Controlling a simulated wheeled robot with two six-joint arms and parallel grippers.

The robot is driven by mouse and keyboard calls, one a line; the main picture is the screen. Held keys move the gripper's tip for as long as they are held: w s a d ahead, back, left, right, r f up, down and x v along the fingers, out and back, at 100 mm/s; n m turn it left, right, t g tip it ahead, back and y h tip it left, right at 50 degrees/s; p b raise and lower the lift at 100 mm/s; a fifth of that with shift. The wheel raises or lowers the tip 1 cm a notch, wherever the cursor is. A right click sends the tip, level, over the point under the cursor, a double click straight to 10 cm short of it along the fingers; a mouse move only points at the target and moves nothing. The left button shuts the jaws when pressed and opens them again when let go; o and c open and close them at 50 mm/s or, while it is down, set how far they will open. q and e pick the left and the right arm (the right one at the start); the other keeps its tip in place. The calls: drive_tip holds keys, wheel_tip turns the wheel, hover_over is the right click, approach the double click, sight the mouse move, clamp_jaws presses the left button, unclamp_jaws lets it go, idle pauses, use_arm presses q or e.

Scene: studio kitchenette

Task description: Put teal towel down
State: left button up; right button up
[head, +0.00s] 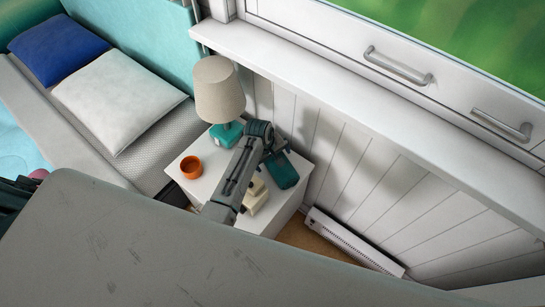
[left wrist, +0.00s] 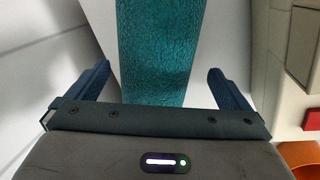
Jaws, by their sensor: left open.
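The teal towel (head: 285,173) lies on the far right part of the white nightstand (head: 216,152). In the left wrist view the towel (left wrist: 158,50) is a textured teal strip running up and out of the top of the picture. My left gripper (head: 272,149) is over the nightstand at the towel. In the wrist view its blue fingers (left wrist: 160,88) are spread wide, one on each side of the towel, with a gap on both sides. Part of the towel is hidden behind my gripper. My right gripper is not in view.
A lamp (head: 218,90) with a teal base stands at the nightstand's back. An orange cup (head: 191,167) is at its left and a cream object (head: 255,196) near my arm. A bed with pillows (head: 118,97) lies left; a panelled wall (head: 355,170) is right.

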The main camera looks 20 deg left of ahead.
use_arm(q)
drive_tip(key=shift+x, duration=1.55)
drive_tip(key=shift+w, duration=0.1)
drive_tip(key=c, duration=1.1)
